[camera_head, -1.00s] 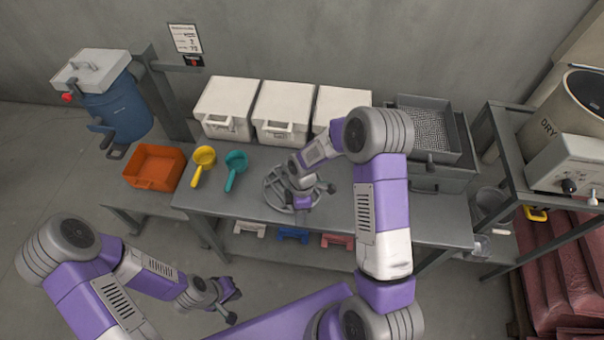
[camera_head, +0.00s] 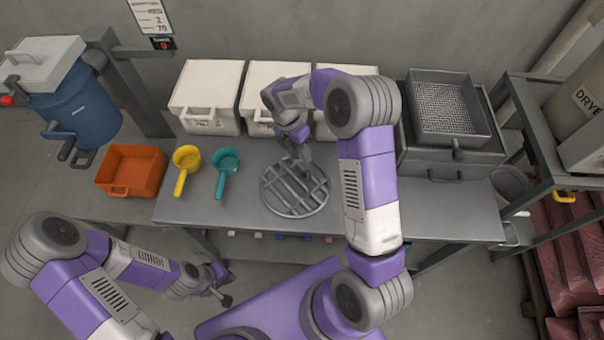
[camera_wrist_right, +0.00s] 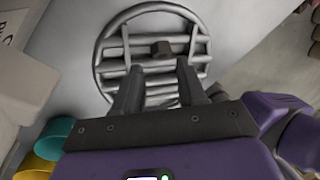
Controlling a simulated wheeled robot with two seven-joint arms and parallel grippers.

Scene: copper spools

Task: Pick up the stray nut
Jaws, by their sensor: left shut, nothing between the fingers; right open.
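A brownish nut (camera_wrist_right: 161,48) lies on the round metal grate (camera_wrist_right: 101,50) in the right wrist view, just ahead of the fingertips. I cannot make the nut out in the head view. My right gripper (camera_wrist_right: 157,72) is open and empty, pointing down at the grate, with the nut lined up roughly between its fingers but beyond them. In the head view the right gripper (camera_head: 298,150) hovers over the far edge of the grate (camera_head: 285,205). My left gripper (camera_head: 224,288) is shut and empty, low in front of the bench.
White bins (camera_head: 207,90) stand along the back of the bench. A yellow scoop (camera_head: 186,160), a teal scoop (camera_head: 226,165) and an orange bin (camera_head: 130,172) are to the left. A mesh tray (camera_head: 445,105) sits at the right. Bare bench (camera_head: 430,212) lies right of the grate.

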